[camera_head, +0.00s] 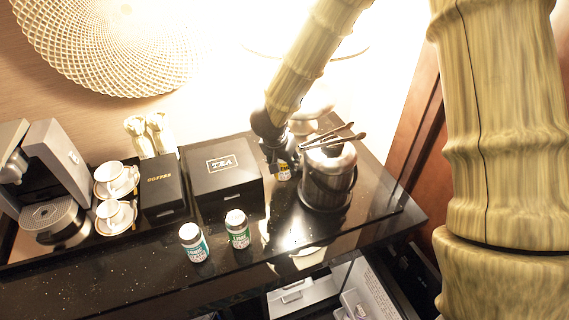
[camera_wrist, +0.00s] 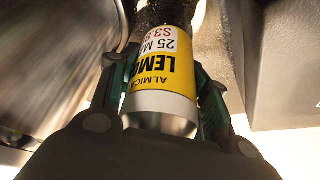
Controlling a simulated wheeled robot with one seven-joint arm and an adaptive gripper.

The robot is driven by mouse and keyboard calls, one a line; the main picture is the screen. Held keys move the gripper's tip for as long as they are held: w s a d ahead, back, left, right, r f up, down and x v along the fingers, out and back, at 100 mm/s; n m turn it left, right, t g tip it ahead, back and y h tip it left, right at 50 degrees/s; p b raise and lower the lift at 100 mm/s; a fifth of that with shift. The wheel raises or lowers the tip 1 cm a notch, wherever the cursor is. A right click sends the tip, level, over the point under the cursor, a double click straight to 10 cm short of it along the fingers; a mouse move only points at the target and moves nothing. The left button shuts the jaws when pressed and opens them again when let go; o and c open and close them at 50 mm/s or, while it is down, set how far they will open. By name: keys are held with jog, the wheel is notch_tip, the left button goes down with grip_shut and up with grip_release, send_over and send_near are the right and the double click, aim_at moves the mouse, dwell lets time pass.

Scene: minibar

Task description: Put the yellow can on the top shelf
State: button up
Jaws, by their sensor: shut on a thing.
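The yellow can (camera_wrist: 163,75) has a yellow and white label with dark lettering and a silver end, and it sits between the fingers of my gripper (camera_wrist: 165,95) in the wrist view. The fingers press on it from both sides. In the head view my gripper (camera_head: 281,165) reaches down between the tea box and the ice bucket, and only a small part of the can (camera_head: 283,173) shows beneath it. I cannot tell whether the can touches the counter. The top shelf is not clearly identifiable in either view.
A black tea box (camera_head: 222,185) stands left of my gripper, and a metal ice bucket (camera_head: 328,178) with tongs (camera_head: 335,136) stands close on the right. An open compartment (camera_head: 310,303) lies below.

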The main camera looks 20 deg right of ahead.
aim_at(285, 167)
jog(key=shift+w+d, duration=0.35)
jog(key=shift+w, duration=0.2)
jog(key=shift+w+d+f, duration=0.1)
jog(key=shift+w+f, duration=0.05)
jog(key=shift+w, duration=0.05)
jog(key=shift+f+p, duration=0.4)
jog(key=shift+f, duration=1.2)
jog(key=shift+f, duration=0.15)
jog(key=o, duration=1.2)
jog(key=shift+c, duration=0.2)
